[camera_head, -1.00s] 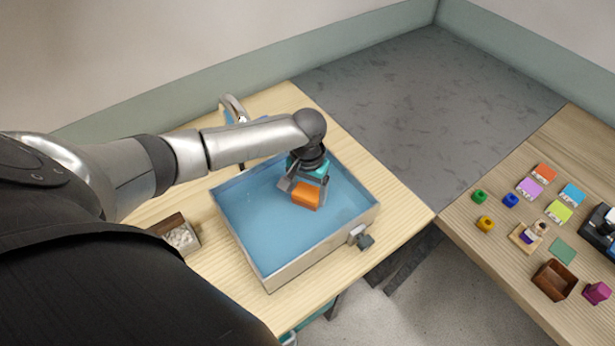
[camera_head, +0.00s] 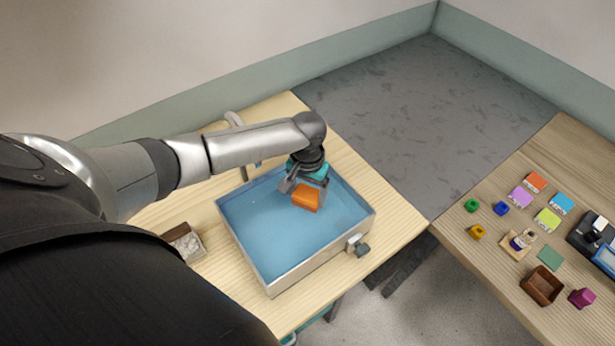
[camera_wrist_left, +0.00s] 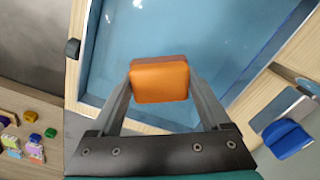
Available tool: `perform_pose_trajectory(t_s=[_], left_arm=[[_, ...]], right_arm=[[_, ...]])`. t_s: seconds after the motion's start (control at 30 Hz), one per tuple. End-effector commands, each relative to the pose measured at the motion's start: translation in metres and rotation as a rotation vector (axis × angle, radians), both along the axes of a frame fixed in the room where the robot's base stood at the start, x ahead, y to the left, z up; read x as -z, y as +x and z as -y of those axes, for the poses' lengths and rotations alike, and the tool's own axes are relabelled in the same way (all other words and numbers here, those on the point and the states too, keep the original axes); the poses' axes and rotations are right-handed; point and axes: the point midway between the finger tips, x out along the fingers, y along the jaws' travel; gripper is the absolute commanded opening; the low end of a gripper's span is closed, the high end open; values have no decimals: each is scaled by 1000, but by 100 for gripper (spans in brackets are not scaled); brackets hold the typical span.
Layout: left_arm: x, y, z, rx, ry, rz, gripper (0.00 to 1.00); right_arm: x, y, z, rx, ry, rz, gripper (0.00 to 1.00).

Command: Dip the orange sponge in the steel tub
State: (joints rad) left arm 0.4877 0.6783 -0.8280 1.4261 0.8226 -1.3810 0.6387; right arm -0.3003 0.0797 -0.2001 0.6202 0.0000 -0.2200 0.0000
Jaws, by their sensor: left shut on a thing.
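The orange sponge (camera_head: 306,197) is held between the fingers of my left gripper (camera_head: 305,188), which is shut on it. It also shows between the fingertips in the left wrist view (camera_wrist_left: 159,80). The steel tub (camera_head: 322,258) is a wide, shallow rectangular basin with blue water inside. The sponge is within the tub's outline, toward its far right part. I cannot tell whether its underside touches the water. My right gripper is not in view.
A tap (camera_head: 236,122) stands behind the tub, and a valve (camera_head: 358,247) sticks out of its front right wall. A small box (camera_head: 184,243) stands left of the tub. Several small coloured items and a brown box (camera_head: 542,286) are on the right table.

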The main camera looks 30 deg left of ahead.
Motion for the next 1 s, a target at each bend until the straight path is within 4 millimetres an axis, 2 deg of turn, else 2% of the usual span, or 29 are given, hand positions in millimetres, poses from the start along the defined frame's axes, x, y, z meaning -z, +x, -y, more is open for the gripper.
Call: perform_pose_trajectory(t_s=[0.27, 0.5, 1.0], left_arm=[[-28, 0, 0, 0, 0, 1, 28], [-48, 0, 0, 0, -1, 1, 28], [-50, 0, 0, 0, 0, 0, 28]], right_arm=[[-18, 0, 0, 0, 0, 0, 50], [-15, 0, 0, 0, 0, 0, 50], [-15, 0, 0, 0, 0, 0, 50]])
